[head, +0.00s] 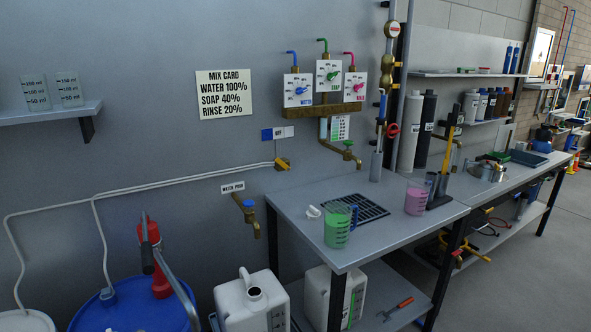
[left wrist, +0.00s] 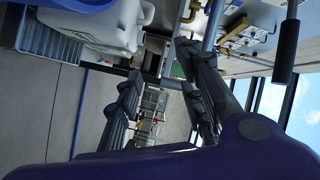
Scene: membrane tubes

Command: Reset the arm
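My left gripper (left wrist: 160,62) shows in the left wrist view. Its two dark fingers are spread apart, with nothing held between them. Beyond the fingertips are a white jug (left wrist: 115,28) and background floor and shelving. Neither gripper shows in the head view. My right gripper is in no view.
A blue drum (head: 112,313) with a red pump (head: 160,272) and grey lever stands at the lower left. A dark handle (left wrist: 285,58) is near the wrist camera. The workbench (head: 390,246) holds two measuring jugs, green (head: 338,230) and pink (head: 415,200). A white canister (head: 238,300) stands left of it.

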